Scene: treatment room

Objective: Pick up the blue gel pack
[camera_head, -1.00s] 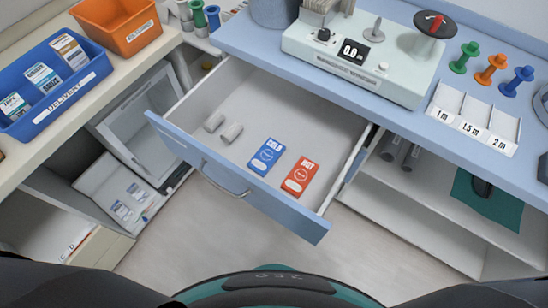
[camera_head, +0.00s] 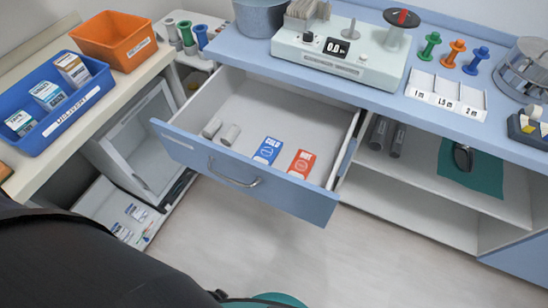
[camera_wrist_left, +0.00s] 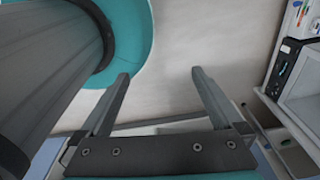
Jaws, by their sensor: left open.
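The blue gel pack (camera_head: 268,150), labelled COLD, lies flat in the open drawer (camera_head: 240,190). A red pack (camera_head: 301,163) lies just right of it, a small gap apart. My left gripper (camera_wrist_left: 158,75) shows in the left wrist view with its two fingers spread and nothing between them. Pale floor and part of my teal base show beyond the fingers. The gel pack is not in the left wrist view. My left gripper's fingers are not visible in the head view, where a dark arm part of mine fills the lower left. My right gripper is in neither view.
Two grey rolls (camera_head: 221,132) lie left of the packs in the drawer. A blue counter (camera_head: 380,85) with a scale (camera_head: 340,50) overhangs the drawer's back. A blue bin (camera_head: 40,140) and an orange bin (camera_head: 113,38) stand on the left counter. The floor before the drawer is clear.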

